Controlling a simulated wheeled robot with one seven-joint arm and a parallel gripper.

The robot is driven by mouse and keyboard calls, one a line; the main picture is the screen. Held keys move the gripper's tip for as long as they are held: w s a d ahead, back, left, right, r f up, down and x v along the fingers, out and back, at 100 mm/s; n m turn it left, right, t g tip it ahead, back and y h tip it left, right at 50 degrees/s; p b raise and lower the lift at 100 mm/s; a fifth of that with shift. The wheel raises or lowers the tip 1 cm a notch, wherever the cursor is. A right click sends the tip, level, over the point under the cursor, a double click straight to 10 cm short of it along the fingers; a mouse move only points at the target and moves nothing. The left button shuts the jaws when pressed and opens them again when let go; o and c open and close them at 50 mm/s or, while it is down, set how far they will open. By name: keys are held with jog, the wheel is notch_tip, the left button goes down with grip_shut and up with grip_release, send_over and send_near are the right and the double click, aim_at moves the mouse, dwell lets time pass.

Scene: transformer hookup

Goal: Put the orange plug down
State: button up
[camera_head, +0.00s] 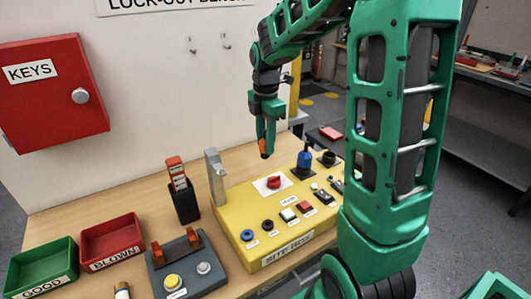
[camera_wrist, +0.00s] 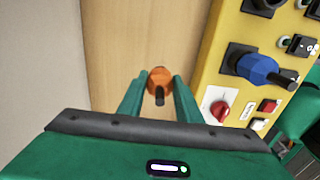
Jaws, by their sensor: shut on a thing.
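The orange plug (camera_head: 263,147) is held at the tip of my gripper (camera_head: 264,138) in the head view, above the back part of the bench near the yellow panel. In the wrist view the plug (camera_wrist: 158,82) is a round orange body with a dark pin or cable end, between the two green fingers of my gripper (camera_wrist: 156,92). The fingers are shut on it. Bare wood shows beneath it in the wrist view. Its height above the bench is hard to tell.
The yellow panel (camera_head: 237,215) carries a blue plug (camera_head: 304,160), a red knob (camera_head: 273,182), buttons and sockets. A grey lever post (camera_head: 215,177) stands at its left. Red (camera_head: 111,241) and green (camera_head: 42,264) trays sit at left. Bare wood (camera_head: 140,196) lies behind them.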

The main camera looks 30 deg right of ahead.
jog(key=shift+w+d+f, duration=0.3)
jog(key=shift+d+f, duration=0.05)
jog(key=shift+d, duration=0.25)
notch_tip(320, 180, down, 4)
jog(key=shift+f, duration=0.1)
jog(key=o, duration=1.2)
